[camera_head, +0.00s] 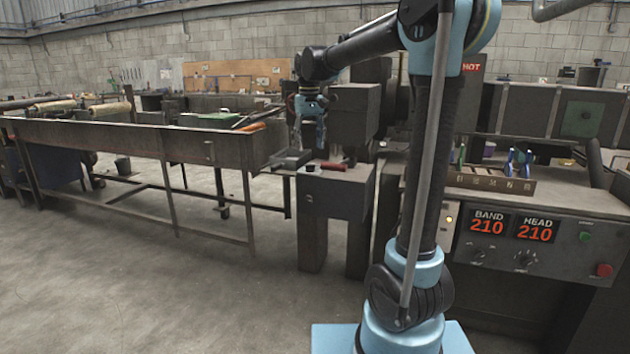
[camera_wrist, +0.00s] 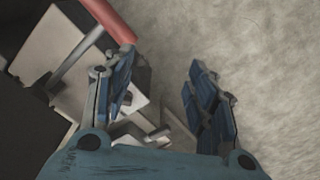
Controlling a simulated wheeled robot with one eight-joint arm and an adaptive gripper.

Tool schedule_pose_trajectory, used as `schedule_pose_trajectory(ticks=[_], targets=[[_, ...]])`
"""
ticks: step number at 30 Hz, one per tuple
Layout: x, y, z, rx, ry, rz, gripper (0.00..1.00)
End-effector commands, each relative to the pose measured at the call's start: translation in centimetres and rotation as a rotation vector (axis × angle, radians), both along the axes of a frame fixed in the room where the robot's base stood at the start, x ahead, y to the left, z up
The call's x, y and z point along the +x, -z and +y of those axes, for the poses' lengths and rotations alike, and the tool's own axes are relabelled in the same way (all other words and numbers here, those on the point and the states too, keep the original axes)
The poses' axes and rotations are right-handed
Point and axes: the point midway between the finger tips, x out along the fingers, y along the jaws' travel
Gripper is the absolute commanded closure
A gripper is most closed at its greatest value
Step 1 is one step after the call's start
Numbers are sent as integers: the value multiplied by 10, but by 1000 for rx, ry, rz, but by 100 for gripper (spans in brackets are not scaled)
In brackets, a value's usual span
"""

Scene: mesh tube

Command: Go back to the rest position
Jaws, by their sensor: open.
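A long metal trough (camera_head: 110,138) on legs stands at left. The dark block (camera_head: 335,192) stands below my gripper. Bare concrete floor (camera_head: 130,270) lies open at the front left.

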Motion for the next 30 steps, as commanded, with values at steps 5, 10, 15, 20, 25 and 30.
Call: schedule_pose_trajectory(ticks=[5, 10, 15, 20, 25, 30], targets=[[-13, 4, -24, 3, 25, -8, 48], [-29, 8, -42, 7, 42, -18, 48], [-51, 16, -63, 11, 63, -30, 48], [-85, 31, -91, 16, 94, -48, 48], [-127, 54, -120, 21, 130, -71, 48], [-168, 81, -146, 25, 164, -94, 48]])
